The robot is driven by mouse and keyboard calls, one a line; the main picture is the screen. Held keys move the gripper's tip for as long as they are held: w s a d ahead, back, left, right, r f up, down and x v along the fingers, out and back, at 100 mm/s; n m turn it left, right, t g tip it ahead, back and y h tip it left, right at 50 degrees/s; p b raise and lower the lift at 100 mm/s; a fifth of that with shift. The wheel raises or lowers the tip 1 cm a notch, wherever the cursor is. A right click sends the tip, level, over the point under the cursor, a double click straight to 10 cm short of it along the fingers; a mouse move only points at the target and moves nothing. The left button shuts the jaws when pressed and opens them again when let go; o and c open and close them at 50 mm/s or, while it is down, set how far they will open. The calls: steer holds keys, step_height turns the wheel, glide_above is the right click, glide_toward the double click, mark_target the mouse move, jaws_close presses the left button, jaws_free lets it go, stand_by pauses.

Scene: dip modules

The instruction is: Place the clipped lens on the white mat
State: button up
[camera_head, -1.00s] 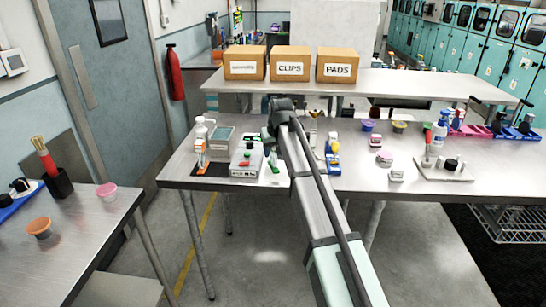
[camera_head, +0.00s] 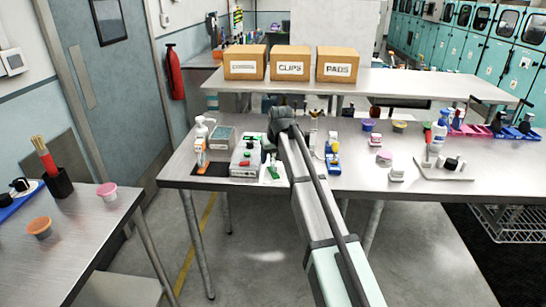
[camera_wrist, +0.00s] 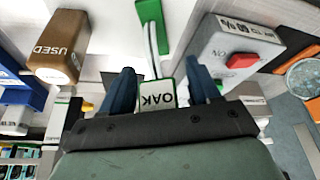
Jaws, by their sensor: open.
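My gripper (camera_wrist: 160,90) is open, with its two dark blue fingers apart. Between the fingers is a white tag with a green border and upside-down lettering that seems to read OAK (camera_wrist: 155,95); whether the fingers touch it is unclear. Pale strips run from near it to a green piece (camera_wrist: 150,12). I cannot make out the lens itself. In the head view a green and white item (camera_head: 272,172) lies on a white surface on the bench, which may be the mat. My arm hides part of the area there.
A grey box with a red button (camera_wrist: 240,62) stands right of my fingers in the wrist view. A brown block marked USED (camera_wrist: 62,48) is on the left. In the head view an orange-and-white item (camera_head: 200,152) and a pump bottle (camera_head: 203,128) stand on the bench's left.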

steer(key=shift+r, duration=0.15)
steer(key=v, duration=1.2)
